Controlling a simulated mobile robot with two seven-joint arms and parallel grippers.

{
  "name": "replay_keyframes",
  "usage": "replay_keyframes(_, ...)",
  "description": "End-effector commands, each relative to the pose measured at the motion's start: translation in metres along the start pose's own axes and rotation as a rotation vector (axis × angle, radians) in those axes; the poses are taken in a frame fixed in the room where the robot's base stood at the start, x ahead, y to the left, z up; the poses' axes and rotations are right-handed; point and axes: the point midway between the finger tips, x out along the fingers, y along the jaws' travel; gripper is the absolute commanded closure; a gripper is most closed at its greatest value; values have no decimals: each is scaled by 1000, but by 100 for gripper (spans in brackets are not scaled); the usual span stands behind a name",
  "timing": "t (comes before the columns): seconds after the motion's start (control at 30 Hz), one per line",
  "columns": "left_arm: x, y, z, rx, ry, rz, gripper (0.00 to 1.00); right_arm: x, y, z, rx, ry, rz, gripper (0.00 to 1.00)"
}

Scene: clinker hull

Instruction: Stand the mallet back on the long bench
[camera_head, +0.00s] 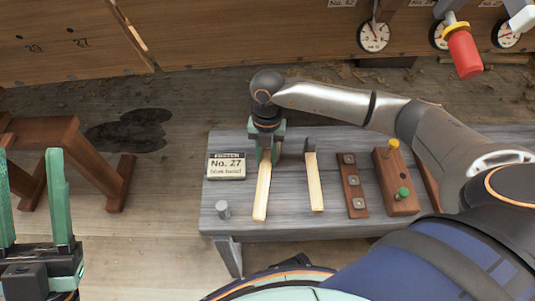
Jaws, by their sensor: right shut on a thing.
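My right gripper (266,156) points down over the left part of the long grey bench (285,223). Its green fingers are shut at the upper end of a pale wooden handle, which looks like the mallet's (261,195). The handle slants toward the bench's near edge. The mallet's head is hidden by the gripper, and I cannot tell whether the mallet touches the bench. My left gripper (33,205) is at the lower left, away from the bench, with its two green fingers apart and nothing between them.
On the bench are a "No. 27" sign (226,166), a grey peg (223,209), a dark-headed hammer (314,182), a strip with metal squares (352,185) and a block with coloured knobs (397,185). A brown trestle (75,160) stands left. A red cylinder (464,53) hangs upper right.

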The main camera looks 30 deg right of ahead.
Motion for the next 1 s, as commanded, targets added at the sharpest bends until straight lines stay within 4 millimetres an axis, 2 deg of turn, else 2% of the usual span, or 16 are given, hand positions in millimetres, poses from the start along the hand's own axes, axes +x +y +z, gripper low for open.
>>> replay_keyframes(0.7, -4, 2, 4, 1, -1, 1, 50, 9, 0, 2, 0, -1, 2, 100)
replay_keyframes(0.73, -4, 2, 4, 1, -1, 1, 50, 9, 0, 2, 0, -1, 2, 71)
replay_keyframes(1.0, -3, 2, 3, 1, -1, 2, 50, 8, 0, 2, 0, -1, 1, 40)
